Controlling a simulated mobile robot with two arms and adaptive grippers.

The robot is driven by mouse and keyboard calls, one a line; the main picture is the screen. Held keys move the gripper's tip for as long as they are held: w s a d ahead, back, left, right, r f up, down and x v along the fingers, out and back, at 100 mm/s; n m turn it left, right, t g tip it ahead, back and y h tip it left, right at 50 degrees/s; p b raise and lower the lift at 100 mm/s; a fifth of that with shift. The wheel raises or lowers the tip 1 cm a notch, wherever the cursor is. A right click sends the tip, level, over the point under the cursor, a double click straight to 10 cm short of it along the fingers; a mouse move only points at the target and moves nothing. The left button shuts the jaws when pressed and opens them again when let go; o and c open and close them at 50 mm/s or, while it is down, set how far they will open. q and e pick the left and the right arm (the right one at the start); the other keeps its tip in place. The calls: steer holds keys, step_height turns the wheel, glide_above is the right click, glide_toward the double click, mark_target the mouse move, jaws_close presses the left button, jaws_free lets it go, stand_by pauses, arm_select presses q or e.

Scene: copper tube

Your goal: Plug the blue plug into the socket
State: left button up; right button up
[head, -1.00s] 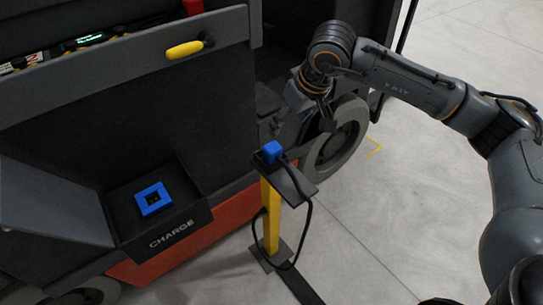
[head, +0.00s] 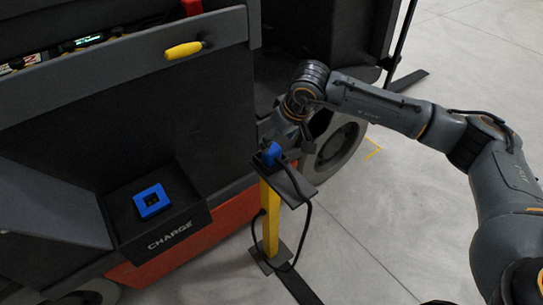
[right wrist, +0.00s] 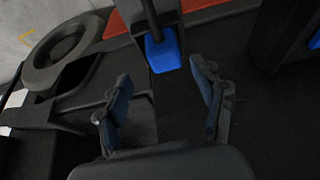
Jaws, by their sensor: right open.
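The blue plug (head: 272,152) stands on the small dark shelf (head: 305,186) of the yellow post, with a black cable hanging from it. The blue square socket (head: 151,201) sits on the ledge marked CHARGE at the left. My right gripper (head: 270,138) is just behind and above the plug in the head view. In the right wrist view its two fingers (right wrist: 163,90) are spread, and the plug (right wrist: 163,52) lies ahead of the gap between them. The fingers do not appear closed on the plug. My left gripper is not in view.
The yellow post (head: 271,222) stands on the floor beside the dark vehicle, and the cable (head: 308,225) loops beside it. A raised grey flap (head: 50,205) is left of the socket. A wheel (head: 338,150) is behind my right gripper. Floor at the right is clear.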

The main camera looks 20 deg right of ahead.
mark_target(272, 148)
steer(key=shift+a+x, duration=0.2)
steer(key=shift+x, duration=1.1)
steer(key=shift+a+x, duration=0.15)
steer(key=shift+x, duration=1.1)
steer(key=shift+s, duration=0.1)
steer(key=c, duration=1.2)
